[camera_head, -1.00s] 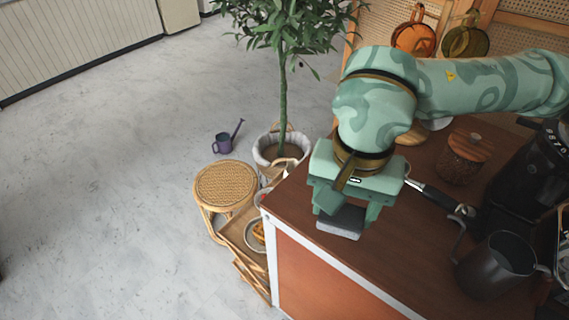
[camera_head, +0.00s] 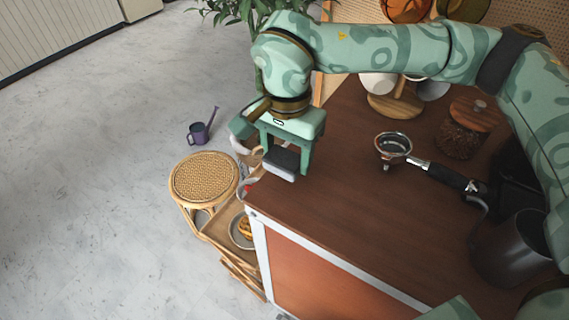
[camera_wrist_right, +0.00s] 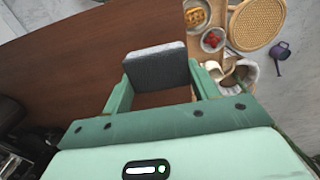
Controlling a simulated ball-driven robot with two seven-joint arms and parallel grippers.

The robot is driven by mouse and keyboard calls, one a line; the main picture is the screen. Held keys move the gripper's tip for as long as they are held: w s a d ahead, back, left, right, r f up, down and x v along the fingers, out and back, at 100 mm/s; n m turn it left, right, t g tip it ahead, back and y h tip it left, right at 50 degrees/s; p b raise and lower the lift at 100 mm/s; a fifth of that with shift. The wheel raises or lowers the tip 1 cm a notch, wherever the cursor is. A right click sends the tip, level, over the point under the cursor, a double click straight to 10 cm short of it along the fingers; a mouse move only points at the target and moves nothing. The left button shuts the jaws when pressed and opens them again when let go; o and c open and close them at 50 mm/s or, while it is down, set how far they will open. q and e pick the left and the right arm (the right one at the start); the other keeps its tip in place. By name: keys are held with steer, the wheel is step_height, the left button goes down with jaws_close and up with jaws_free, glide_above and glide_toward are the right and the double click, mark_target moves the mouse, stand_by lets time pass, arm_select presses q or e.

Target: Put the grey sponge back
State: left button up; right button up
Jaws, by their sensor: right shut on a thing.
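The grey sponge (camera_head: 283,163) is a dark grey block with a lighter side. I cannot tell how high the sponge is above the top. My left gripper is not in view.
Beyond the left edge are a rattan stool (camera_head: 203,176) and a lower tray with plates (camera_wrist_right: 195,14). The top's front middle is clear.

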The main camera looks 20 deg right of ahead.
mark_target(285, 165)
steer(key=f, duration=0.1)
steer(key=f+b, duration=0.1)
steer(key=f, duration=0.2)
steer(key=shift+w+f+b, duration=0.1)
steer(key=shift+w+b, duration=0.2)
steer(key=shift+w, duration=0.05)
steer(key=o, duration=0.9)
steer(key=shift+o, duration=0.2)
step_height(285, 165, up, 12)
steer(key=p, duration=0.3)
steer(key=shift+r+p, duration=0.2)
steer(key=shift+p, duration=0.2)
